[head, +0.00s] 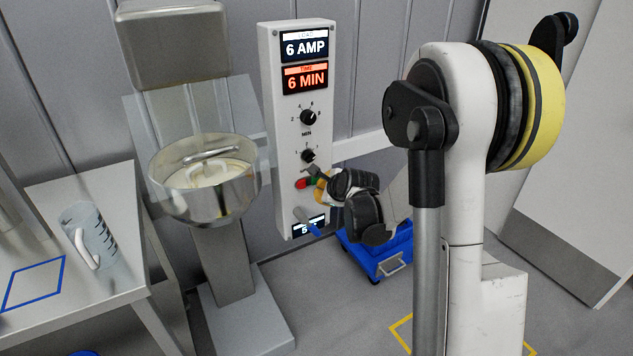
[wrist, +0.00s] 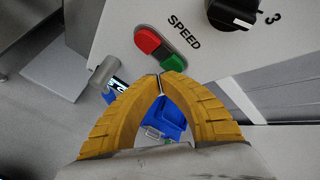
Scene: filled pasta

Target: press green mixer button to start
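The green button (wrist: 177,61) and the red button (wrist: 147,39) sit side by side on the white control panel, near the word SPEED. In the head view the red button (head: 301,184) shows low on the panel (head: 291,105), and the green button shows only as a small patch beside my gripper. My gripper (wrist: 160,79) has its two yellow fingers meeting at the tips, shut with nothing between them. The tips appear just below the green button in the wrist view; I cannot tell whether they touch it. In the head view my gripper (head: 320,182) is at the panel's lower right.
The mixer (head: 175,50) with its metal bowl (head: 225,190) stands left of the panel. A measuring jug (head: 92,236) is on the metal table (head: 50,205). A blue bin (head: 385,255) is on the floor. Dials (head: 308,117) and a lower grey lever (head: 302,216) project from the panel.

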